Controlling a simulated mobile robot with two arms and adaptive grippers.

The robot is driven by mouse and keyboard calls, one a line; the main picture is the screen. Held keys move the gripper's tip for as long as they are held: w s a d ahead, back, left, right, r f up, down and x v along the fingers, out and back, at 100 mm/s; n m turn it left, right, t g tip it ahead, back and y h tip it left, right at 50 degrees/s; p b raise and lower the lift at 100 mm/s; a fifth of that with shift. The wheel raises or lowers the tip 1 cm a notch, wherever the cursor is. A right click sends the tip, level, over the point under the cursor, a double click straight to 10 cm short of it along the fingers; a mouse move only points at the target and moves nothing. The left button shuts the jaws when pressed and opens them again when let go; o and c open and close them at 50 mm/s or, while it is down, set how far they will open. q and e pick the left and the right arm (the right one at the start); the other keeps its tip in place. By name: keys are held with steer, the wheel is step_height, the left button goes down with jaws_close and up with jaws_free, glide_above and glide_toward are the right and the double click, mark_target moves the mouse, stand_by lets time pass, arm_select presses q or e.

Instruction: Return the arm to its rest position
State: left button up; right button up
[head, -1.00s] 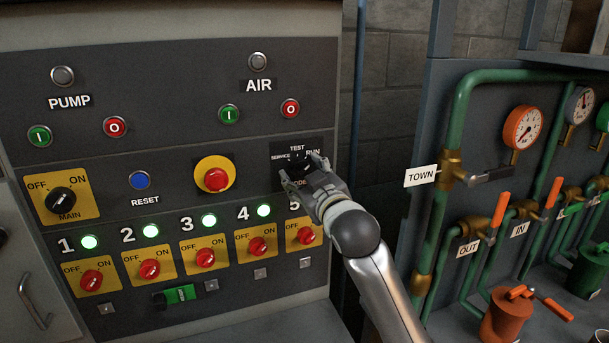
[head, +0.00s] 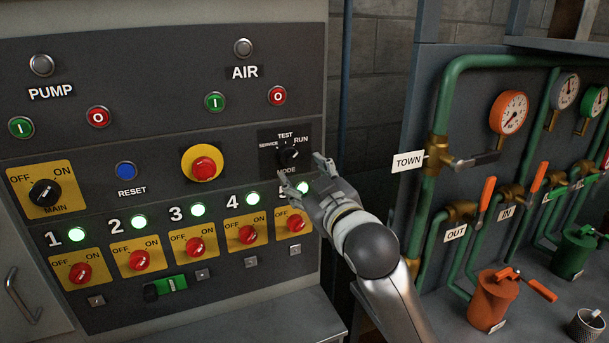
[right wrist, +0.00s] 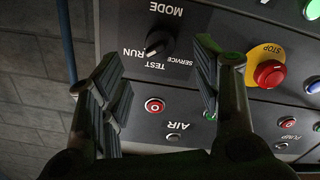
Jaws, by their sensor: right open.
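My right gripper (head: 304,175) is open and empty in the head view, in front of the panel just below the mode knob. In the right wrist view its fingers (right wrist: 160,85) stand apart with the knob showing between them, apart from it. The black mode knob (head: 288,153) has the labels TEST, SERVICE and RUN around it, and its pointer is turned toward RUN. The knob also shows in the right wrist view (right wrist: 158,43). My right arm reaches in from the lower right. My left gripper is not in view.
The grey control panel (head: 150,95) carries several lit green lamps, red switches and a red stop button (head: 204,167). To the right stand green pipes (head: 432,105), a TOWN valve lever (head: 475,160), orange levers and an orange pump (head: 492,300). A narrow gap separates panel and pipes.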

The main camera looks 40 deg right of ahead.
stand_by(0.3)
steer(key=s+a+f+g+y, duration=0.1)
steer(key=s+a+f+g, duration=0.15)
steer(key=f, duration=0.55)
steer(key=s+a+f+g+y, duration=0.1)
steer(key=s+a+f+g, duration=0.15)
steer(key=f, duration=0.55)
steer(key=s+a+f+g+y, duration=0.1)
steer(key=s+a+f+g, duration=0.15)
steer(key=f, duration=0.65)
steer(key=s+a+f+g+y, duration=0.1)
steer(key=s+a+f+g, duration=0.25)
steer(key=s+f, duration=0.45)
steer(key=s+a+f+g+y, duration=0.1)
steer(key=s+a+f+g, duration=0.25)
steer(key=s+f, duration=0.85)
steer(key=f, duration=1.9)
steer(key=s+d+f+g, duration=0.2)
steer(key=s+f, duration=1.4)
steer(key=s, duration=0.1)
steer(key=shift+d+f+n+h, duration=0.15)
steer(key=shift+f+n+h, duration=0.15)
steer(key=shift+f, duration=0.1)
